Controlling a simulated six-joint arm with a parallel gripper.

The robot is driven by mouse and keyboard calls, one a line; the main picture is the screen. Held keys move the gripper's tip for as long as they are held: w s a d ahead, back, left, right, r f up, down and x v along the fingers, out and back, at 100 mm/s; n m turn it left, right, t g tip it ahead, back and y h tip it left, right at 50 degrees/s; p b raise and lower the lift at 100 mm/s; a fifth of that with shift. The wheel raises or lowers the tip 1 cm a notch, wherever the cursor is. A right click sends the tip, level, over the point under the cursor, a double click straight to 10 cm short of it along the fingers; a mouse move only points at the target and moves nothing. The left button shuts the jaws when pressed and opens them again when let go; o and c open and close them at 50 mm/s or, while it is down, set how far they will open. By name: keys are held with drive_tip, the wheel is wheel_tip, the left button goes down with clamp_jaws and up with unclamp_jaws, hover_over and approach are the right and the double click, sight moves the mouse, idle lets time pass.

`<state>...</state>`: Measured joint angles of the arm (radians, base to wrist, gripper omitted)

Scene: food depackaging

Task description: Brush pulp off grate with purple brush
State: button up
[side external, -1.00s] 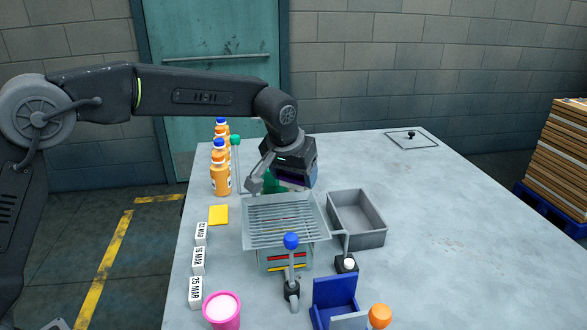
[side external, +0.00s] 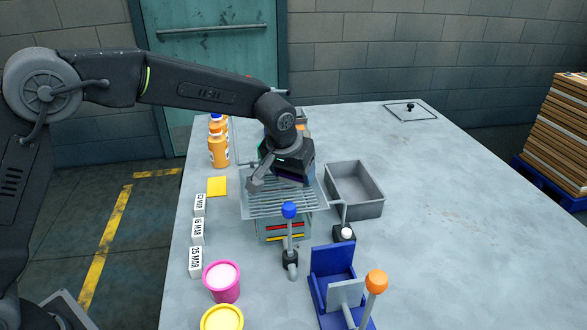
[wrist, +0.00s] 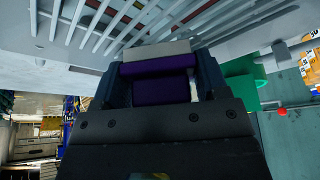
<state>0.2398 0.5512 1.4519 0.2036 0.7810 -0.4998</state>
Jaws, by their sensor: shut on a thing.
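The grate (side external: 285,202) is a grey slatted tray on top of a box-like stand in the middle of the table. Its pale slats (wrist: 130,18) cross the top of the wrist view. My gripper (wrist: 160,85) is shut on the purple brush (wrist: 162,80), with a pale grey strip along the brush's far edge by the slats. In the side view my gripper (side external: 288,177) is over the far part of the grate and hides it. Whether the brush touches the slats cannot be told. I cannot make out any pulp.
A grey bin (side external: 355,187) stands right of the grate. A blue-knobbed lever (side external: 289,211) and a blue fixture (side external: 333,270) are in front. Orange bottles (side external: 219,150), a yellow square (side external: 217,186), date blocks (side external: 197,232) and a pink tub (side external: 222,281) line the left. The table's right side is clear.

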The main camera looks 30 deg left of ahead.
drive_tip(key=shift+w+a+f, duration=0.1)
drive_tip(key=shift+w+a, duration=0.2)
drive_tip(key=shift+a, duration=0.05)
drive_tip(key=shift+r, duration=4.2)
